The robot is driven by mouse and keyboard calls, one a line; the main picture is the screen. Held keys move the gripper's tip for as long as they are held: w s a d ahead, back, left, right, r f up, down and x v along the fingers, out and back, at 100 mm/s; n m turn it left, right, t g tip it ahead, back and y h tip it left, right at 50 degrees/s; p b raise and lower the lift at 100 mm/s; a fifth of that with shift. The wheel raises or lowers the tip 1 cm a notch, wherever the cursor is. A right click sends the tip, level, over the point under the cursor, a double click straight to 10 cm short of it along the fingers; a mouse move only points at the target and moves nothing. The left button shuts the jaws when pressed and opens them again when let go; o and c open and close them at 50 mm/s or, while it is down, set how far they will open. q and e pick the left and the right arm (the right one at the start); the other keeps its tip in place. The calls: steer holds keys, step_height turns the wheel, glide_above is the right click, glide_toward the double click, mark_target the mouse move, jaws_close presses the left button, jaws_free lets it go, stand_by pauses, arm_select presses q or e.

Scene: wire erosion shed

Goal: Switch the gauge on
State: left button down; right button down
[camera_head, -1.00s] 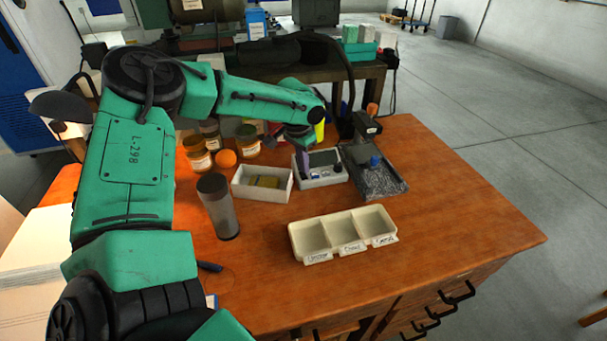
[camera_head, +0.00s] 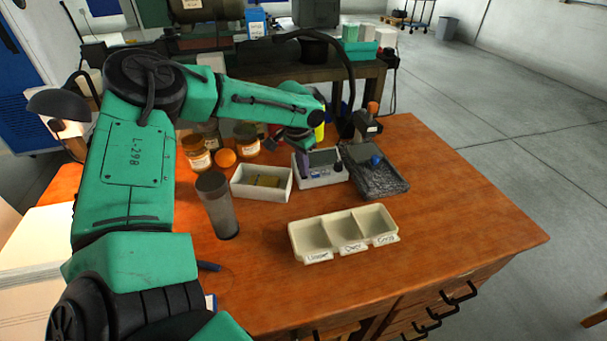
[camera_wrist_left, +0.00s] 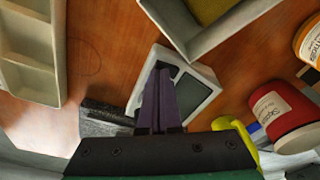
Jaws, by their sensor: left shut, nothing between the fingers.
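The gauge (camera_head: 335,178) is a small pale box with a dark screen, standing on the wooden bench beside a dark stone-based stand. My left gripper (camera_head: 306,169) points down over the left part of the gauge, its purple fingers closed together and empty. In the left wrist view the gauge (camera_wrist_left: 205,80) lies behind the fingers (camera_wrist_left: 160,80), which hide part of its face. I cannot tell whether the fingertips touch it. No lit reading shows on the screen, and I cannot make out a switch. My right gripper is not in view.
The stone-based stand (camera_head: 385,183) with a blue knob is right of the gauge. An open white box (camera_head: 248,194) stands left, a three-compartment tray (camera_head: 320,255) in front, and a grey cylinder (camera_head: 222,215) nearer me. Orange-labelled jars (camera_head: 196,152) stand behind. The bench's right side is clear.

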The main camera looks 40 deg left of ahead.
arm_select(q)
steer(key=shift+f, duration=0.3)
steer(key=shift+r, duration=0.1)
step_height(320, 180, up, 7)
steer(key=p, duration=0.5)
stand_by(0.4)
